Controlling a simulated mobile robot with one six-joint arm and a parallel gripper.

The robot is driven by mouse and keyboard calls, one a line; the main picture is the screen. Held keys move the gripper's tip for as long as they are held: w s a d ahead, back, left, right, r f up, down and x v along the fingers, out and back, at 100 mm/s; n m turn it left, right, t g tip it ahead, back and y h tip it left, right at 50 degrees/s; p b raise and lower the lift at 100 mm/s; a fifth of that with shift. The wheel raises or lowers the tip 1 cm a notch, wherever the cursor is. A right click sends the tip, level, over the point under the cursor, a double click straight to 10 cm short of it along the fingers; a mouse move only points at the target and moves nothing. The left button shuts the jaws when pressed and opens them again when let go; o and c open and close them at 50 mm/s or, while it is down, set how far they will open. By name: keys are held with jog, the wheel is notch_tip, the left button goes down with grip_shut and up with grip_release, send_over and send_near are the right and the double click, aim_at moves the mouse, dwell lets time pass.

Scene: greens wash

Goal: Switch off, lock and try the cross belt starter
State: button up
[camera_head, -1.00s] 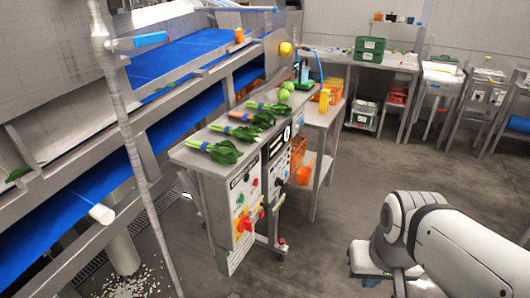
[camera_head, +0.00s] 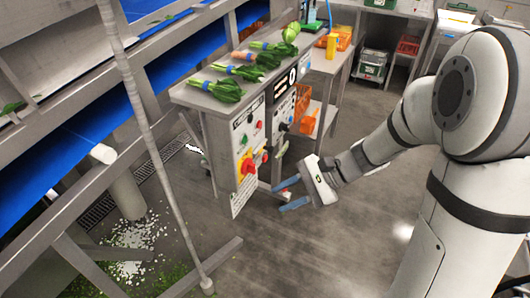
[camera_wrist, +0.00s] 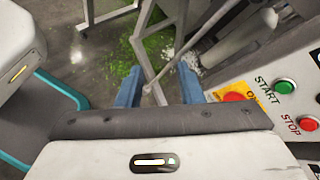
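The starter box (camera_head: 246,135) is a grey panel on the end of the steel bench. It carries a green button, a red button and a red rotary handle (camera_head: 246,165) on a yellow plate. In the wrist view the green START button (camera_wrist: 285,86), red STOP button (camera_wrist: 308,123) and part of the red handle (camera_wrist: 233,97) show at the right. My gripper (camera_head: 279,198) is open and empty, to the right of and slightly below the handle, apart from it. Its blue fingers (camera_wrist: 159,88) are spread in the wrist view. I cannot make out a padlock.
Bunches of greens (camera_head: 218,88) lie on the bench top. A second panel (camera_head: 281,110) stands just behind the starter box. A slanting pole (camera_head: 152,150) and blue belt (camera_head: 70,150) are at the left. The floor (camera_head: 320,245) around my gripper is open.

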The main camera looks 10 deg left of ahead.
jog(key=w+a+f+m+t+y+b, duration=0.1)
jog(key=w+a+f+m+t+y, duration=0.35)
jog(key=w, duration=0.45)
jog(key=m+t+y, duration=0.1)
jog(key=m+t, duration=0.3)
jog(key=m, duration=0.4)
send_near(251, 168)
jog(key=x, duration=0.7)
jog(key=shift+w, duration=0.4)
grip_shut()
